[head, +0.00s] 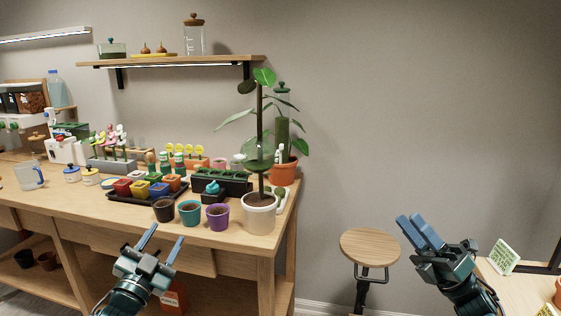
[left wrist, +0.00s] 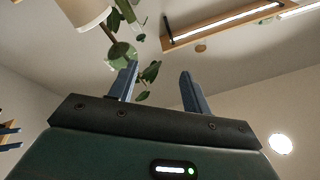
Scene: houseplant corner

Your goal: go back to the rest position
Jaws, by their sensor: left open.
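My left gripper (head: 166,238) is open and empty in front of the workbench's front edge, below the small pots. Its two blue fingers stand apart in the left wrist view (left wrist: 160,80), with nothing between them. My right gripper (head: 415,218) is raised to the right of the round stool, fingers pointing up and left. Its fingers look close together and I see nothing held, but the angle hides whether they meet.
The workbench (head: 120,230) holds a black pot (head: 164,209), a teal pot (head: 190,212), a purple pot (head: 217,216) and a tall plant in a white pot (head: 259,214). A round stool (head: 370,246) stands right of it. Another table (head: 510,290) is at lower right.

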